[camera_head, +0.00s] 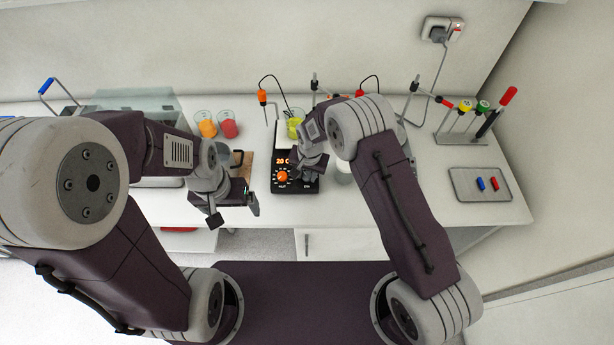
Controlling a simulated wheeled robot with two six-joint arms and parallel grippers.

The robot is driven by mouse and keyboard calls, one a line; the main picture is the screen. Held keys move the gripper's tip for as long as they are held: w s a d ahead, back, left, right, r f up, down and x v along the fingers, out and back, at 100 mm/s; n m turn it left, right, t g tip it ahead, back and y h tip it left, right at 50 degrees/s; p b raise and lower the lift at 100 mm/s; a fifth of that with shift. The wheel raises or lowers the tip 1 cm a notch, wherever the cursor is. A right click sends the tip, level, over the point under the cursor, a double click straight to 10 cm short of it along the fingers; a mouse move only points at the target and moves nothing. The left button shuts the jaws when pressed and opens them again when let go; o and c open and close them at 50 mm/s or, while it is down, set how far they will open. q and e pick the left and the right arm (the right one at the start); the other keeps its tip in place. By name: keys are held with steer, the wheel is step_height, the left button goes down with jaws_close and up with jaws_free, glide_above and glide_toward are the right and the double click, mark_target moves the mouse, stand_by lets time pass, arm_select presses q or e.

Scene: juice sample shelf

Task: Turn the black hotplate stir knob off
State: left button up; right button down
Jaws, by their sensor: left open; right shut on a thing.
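The hotplate (281,187) stands near the front of the bench, with a black control panel, a lit orange display (282,161) and an orange knob (282,176) on the left of the panel. My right gripper (309,176) is over the right side of the panel, shut on the black stir knob, which its fingers hide. The knob's setting cannot be read. My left gripper (234,212) is open and empty, left of the hotplate near the bench's front edge.
Beakers with orange liquid (207,128) and red liquid (228,128) stand behind my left gripper. A beaker with yellow liquid (294,127) is at the hotplate's rear. A grey tray (462,190) and a rack (460,139) of coloured-top tools are at right.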

steer(key=n+h+b, duration=0.1)
steer(key=n+b, duration=0.1)
steer(key=n, duration=0.3)
steer(key=shift+w+a, duration=0.1)
steer(key=shift+w, duration=0.05)
steer(key=shift+r+n+h+b, duration=0.15)
steer(key=shift+n+b, duration=0.2)
steer(key=shift+n, duration=0.85)
steer(key=shift+n+h+b, duration=0.15)
steer(key=shift+n+b, duration=0.2)
steer(key=shift+n, duration=0.85)
steer(key=c, duration=1.2)
jaws_free()
steer(key=shift+o, duration=0.7)
steer(key=shift+s, duration=0.2)
steer(key=shift+r+b, duration=0.3)
steer(key=shift+r, duration=0.1)
step_height(320, 180, up, 8)
steer(key=s+b, duration=0.1)
steer(key=shift+s+a+b, duration=0.2)
steer(key=shift+a+b, duration=0.2)
